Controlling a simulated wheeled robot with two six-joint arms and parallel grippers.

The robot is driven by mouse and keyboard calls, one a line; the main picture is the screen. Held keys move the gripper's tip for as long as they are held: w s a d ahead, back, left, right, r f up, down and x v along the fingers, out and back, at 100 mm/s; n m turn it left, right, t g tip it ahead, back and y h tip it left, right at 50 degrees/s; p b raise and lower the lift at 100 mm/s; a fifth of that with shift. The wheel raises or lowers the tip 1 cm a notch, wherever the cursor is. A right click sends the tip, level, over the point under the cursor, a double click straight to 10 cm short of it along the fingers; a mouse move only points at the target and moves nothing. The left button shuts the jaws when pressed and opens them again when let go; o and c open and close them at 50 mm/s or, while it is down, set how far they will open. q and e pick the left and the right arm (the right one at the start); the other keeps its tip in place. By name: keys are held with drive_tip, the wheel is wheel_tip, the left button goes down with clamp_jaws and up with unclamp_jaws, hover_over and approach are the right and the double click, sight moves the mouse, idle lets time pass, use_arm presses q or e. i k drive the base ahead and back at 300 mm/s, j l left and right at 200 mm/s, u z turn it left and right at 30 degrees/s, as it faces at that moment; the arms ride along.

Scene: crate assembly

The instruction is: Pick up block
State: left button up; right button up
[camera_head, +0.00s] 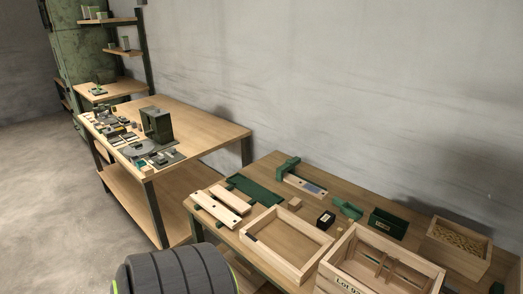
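A small light wooden block (295,203) lies on the near workbench (262,178), between the green mat and a small black box. Nothing touches it. I cannot tell for certain that this is the block of the task. Neither of my grippers is in view. A dark ridged rounded part at the bottom edge looks like part of my own body.
A shallow wooden tray (261,236), a crate (350,264) marked "Lot", wooden bars (213,209), a green mat (255,190), a black box (325,217), a green bin (388,222) and a filled wooden box (433,237) crowd the near bench. A cluttered workbench (204,128) stands behind.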

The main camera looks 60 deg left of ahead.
sight(295, 204)
drive_tip(key=u, duration=1.75)
drive_tip(key=i+j+z, duration=0.1)
drive_tip(key=j, duration=0.25)
drive_tip(key=i+j, duration=0.25)
drive_tip(key=i+j+z, duration=0.15)
drive_tip(key=j, duration=0.25)
drive_tip(key=i+j+z, duration=0.1)
drive_tip(key=j, duration=0.3)
drive_tip(key=i+j+z, duration=0.1)
drive_tip(key=i+j, duration=0.3)
drive_tip(key=j, duration=0.35)
drive_tip(key=z, duration=0.05)
